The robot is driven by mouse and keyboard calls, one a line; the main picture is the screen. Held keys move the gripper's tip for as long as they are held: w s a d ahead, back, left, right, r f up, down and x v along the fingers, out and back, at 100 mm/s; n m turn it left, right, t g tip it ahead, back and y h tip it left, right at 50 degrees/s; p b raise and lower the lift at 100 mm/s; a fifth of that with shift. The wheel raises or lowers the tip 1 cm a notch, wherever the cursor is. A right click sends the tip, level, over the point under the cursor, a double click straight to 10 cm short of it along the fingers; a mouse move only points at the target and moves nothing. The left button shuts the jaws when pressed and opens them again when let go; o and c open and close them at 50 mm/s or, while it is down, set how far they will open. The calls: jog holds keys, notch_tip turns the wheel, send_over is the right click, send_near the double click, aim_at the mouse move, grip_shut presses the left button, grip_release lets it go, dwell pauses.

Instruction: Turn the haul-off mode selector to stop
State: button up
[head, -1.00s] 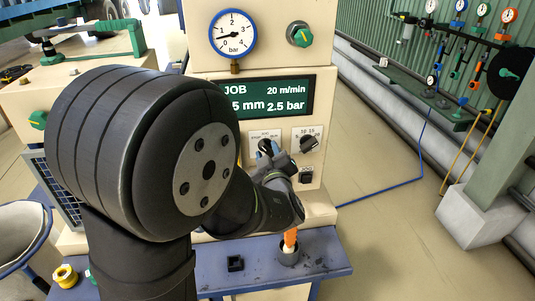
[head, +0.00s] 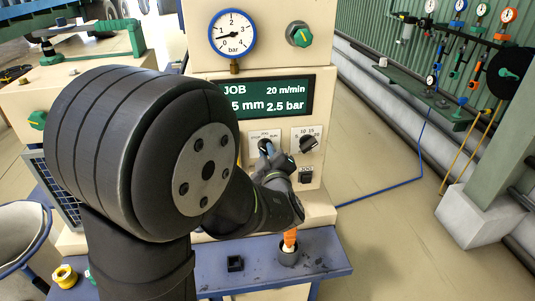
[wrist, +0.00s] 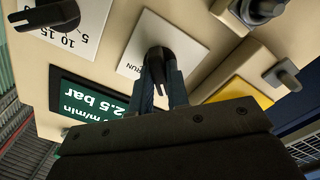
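The haul-off mode selector (wrist: 158,58) is a black lever knob on a white plate (wrist: 128,66) in the wrist view. "RUN" shows on the plate, upside down; other lettering is hidden. My gripper (wrist: 163,82) has its two narrow fingers on either side of the lever, and they look closed against it. In the head view my gripper (head: 267,150) covers much of the knob, and the plate (head: 258,135) shows around it. The lever's exact pointing direction is hard to read behind the fingers.
A second black knob (head: 309,143) marked with numbers sits right of the selector. A display (head: 283,96), a pressure gauge (head: 233,35) and a green knob (head: 299,34) are above. A black switch (head: 306,175) is below right. A blue ledge (head: 323,252) with an orange-handled tool (head: 290,238) lies beneath.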

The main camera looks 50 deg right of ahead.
jog(key=o, duration=0.4)
jog(key=shift+s, duration=0.1)
jog(key=v, duration=1.7)
jog(key=shift+s+a+r, duration=0.1)
jog(key=shift+a, duration=0.05)
jog(key=x, duration=1.7)
jog(key=shift+w+d, duration=0.2)
